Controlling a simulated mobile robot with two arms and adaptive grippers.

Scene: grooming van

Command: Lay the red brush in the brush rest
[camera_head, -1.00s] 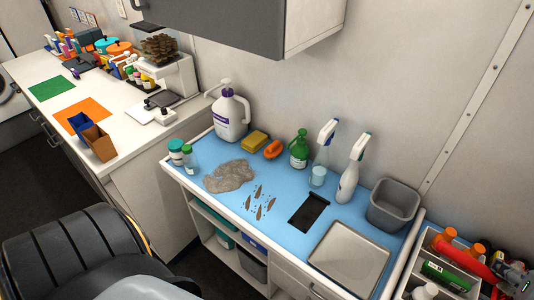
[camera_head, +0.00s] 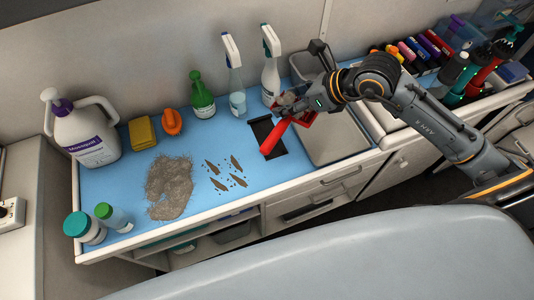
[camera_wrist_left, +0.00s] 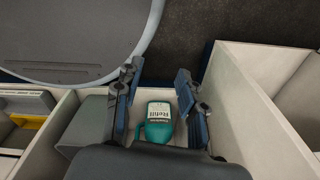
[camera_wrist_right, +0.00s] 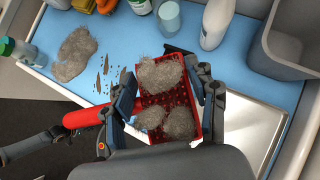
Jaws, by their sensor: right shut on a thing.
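My right gripper (camera_head: 296,104) is shut on the red brush (camera_head: 276,137), with its fingers on either side of the head. In the right wrist view, the brush (camera_wrist_right: 183,84) shows its pin side with several clumps of grey fur on it. The red handle points left in that view. In the head view the handle lies over a black rectangle (camera_head: 264,128) on the blue worktop, which looks like the brush rest; whether they touch I cannot tell. My left gripper (camera_wrist_left: 158,90) is open and empty above a shelf compartment with a teal refill bottle (camera_wrist_left: 158,118).
A fur pile (camera_head: 170,187) and brown scraps (camera_head: 226,174) lie left. Bare blue surface (camera_head: 130,170) shows around them.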

